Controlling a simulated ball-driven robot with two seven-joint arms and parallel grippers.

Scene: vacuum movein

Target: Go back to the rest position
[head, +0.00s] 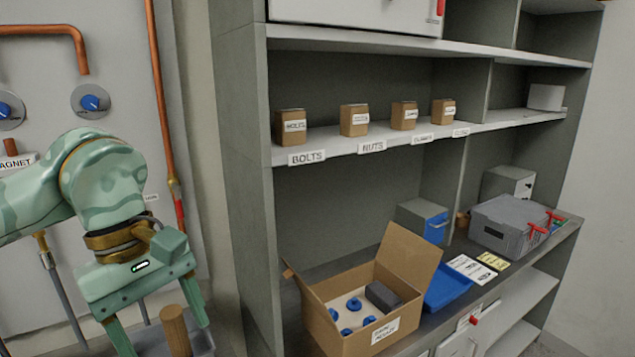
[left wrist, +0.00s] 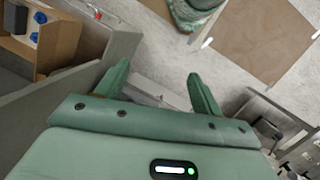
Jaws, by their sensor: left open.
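My left gripper (head: 160,325) hangs at the lower left of the head view, in front of the wall with pipes and left of the shelf unit. Its two green fingers point down and stand apart, with nothing between them. In the left wrist view the same gripper (left wrist: 157,82) shows its fingers spread over the grey floor. A brown cylinder (head: 175,330) shows behind the fingers in the head view; I see no grip on it. My right gripper is in neither view.
The shelf unit (head: 232,150) stands right of the arm. An open cardboard box (head: 345,340) with blue parts sits on its counter, beside a blue tray (head: 447,288) and a grey case (head: 500,225). Small labelled boxes (head: 354,120) line the shelf above. Copper pipes (head: 160,100) run along the wall.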

